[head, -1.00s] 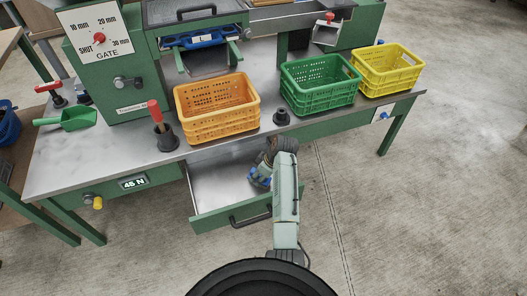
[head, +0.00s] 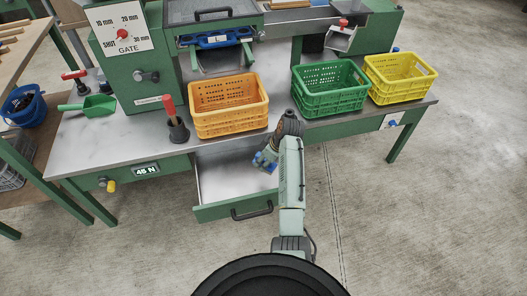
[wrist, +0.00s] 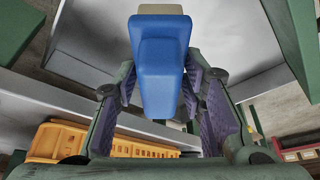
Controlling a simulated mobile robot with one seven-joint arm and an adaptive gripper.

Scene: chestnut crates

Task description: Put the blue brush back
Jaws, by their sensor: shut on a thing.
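The blue brush (wrist: 160,65) is held between the two fingers of my gripper (wrist: 163,95) in the wrist view, with a pale beige part showing at its far end. In the head view my gripper (head: 266,161) is above the right side of the open drawer (head: 215,185), close to the bench front. The bare metal inside of the drawer looks empty where I see it. The brush is mostly hidden or too small to make out clearly in the head view.
On the bench (head: 90,146) stand an orange crate (head: 230,125), a green crate (head: 330,103) and a yellow crate (head: 403,92). A red-handled tool in a dark holder (head: 177,132) and a green scoop (head: 92,105) are to the left. A blue bucket (head: 22,113) is at far left. Floor at right is clear.

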